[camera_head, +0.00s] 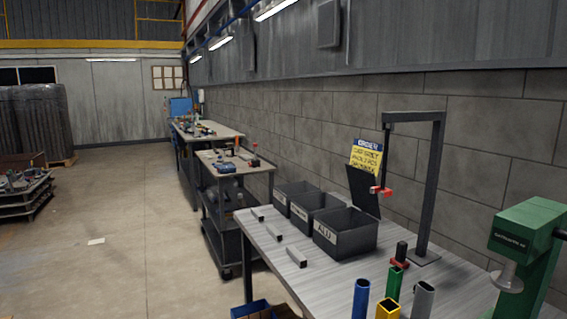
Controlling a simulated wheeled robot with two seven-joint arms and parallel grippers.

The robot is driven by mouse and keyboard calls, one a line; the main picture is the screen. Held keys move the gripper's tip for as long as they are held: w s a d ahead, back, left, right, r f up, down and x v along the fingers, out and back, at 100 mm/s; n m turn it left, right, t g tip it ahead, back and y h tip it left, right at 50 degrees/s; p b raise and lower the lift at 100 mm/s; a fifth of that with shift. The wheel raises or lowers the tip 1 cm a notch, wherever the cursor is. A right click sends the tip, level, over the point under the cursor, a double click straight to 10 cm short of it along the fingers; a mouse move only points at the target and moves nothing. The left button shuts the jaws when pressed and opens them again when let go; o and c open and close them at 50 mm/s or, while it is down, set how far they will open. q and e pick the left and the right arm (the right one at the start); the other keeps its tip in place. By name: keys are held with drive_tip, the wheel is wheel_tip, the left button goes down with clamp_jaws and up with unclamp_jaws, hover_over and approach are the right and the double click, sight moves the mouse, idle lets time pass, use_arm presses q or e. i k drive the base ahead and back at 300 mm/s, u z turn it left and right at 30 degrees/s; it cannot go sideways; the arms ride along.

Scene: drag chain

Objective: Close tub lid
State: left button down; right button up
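A dark grey tub (345,236) labelled "ALU" stands on the workbench, nearest of a row of tubs. A dark flat panel (362,190), which looks like its lid, stands raised and tilted at the tub's back right side. The tub's top is open. Whether the panel is hinged to the tub I cannot tell. Two more open dark tubs, a middle one (310,207) and a far one (290,193), stand behind it to the left. Neither of my grippers is in view.
A dark gantry post (433,190) with a red hanging part (380,190) rises beside the raised panel. A yellow order sign (366,157) is behind it. Small grey bars (296,256) lie left of the tubs. Coloured tubes (361,299) and a green press (528,250) stand in front and right.

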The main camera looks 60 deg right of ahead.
sight(360, 180)
drive_tip(key=u, duration=0.15)
drive_tip(key=i, duration=2.15)
drive_tip(key=z, duration=3.45)
